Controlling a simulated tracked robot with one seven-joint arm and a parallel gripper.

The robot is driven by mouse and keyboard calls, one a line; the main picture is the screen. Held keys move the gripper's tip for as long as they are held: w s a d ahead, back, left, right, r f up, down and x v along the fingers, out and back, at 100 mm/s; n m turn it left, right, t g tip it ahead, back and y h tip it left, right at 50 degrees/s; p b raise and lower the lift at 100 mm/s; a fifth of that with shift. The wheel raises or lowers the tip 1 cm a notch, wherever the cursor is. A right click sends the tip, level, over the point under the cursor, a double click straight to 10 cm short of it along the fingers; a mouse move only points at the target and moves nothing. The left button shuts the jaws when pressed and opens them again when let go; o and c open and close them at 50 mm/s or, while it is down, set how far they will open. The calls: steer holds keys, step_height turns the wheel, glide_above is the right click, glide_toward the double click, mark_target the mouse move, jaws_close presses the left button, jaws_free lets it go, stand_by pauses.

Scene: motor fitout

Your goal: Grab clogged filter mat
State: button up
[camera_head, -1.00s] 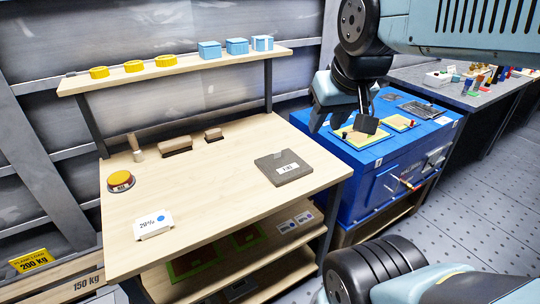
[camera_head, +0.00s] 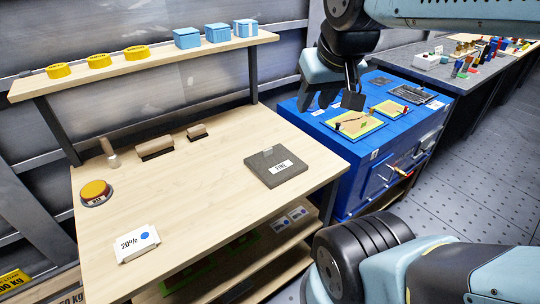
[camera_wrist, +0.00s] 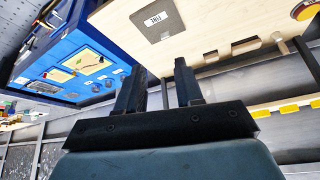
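A grey square mat (camera_head: 292,173) with a white label that seems to read FINE lies flat on the wooden workbench; it also shows in the wrist view (camera_wrist: 148,27). I see no mat that is plainly clogged. The blue cabinet (camera_head: 368,158) carries yellow-framed panels (camera_head: 352,125) and dark grilles (camera_head: 413,107) on top. My gripper (camera_head: 337,99) hangs over the far left part of the cabinet top, its fingers pointing down. In the wrist view my gripper (camera_wrist: 160,85) has its two dark fingers apart with nothing between them.
The wooden workbench (camera_head: 200,210) holds a yellow button (camera_head: 95,191), a white card (camera_head: 137,243) and brushes (camera_head: 154,146). Its upper shelf (camera_head: 140,66) bears yellow rings and blue boxes. A grey table (camera_head: 459,88) with small parts stands behind. Floor is free at right.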

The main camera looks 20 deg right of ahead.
steer(key=w+a+f+n+g+h, duration=0.2)
steer(key=w+f+n+g+h, duration=0.3)
steer(key=w, duration=0.3)
steer(key=n+t+h, duration=0.3)
steer(key=n+h, duration=0.4)
steer(key=n, duration=1)
glide_toward(263, 157)
steer(key=d, duration=0.2)
steer(key=w+d, duration=0.1)
steer(key=shift+w+d+r, duration=0.15)
steer(key=shift+w+d, duration=0.05)
steer(key=shift+d, duration=0.2)
steer(key=shift+r+x, duration=0.15)
steer(key=shift+x, duration=1.15)
steer(key=shift+r+x, duration=0.15)
steer(key=shift+x, duration=1.1)
steer(key=shift+d, duration=0.2)
steer(key=shift+c, duration=0.5)
jaws_close()
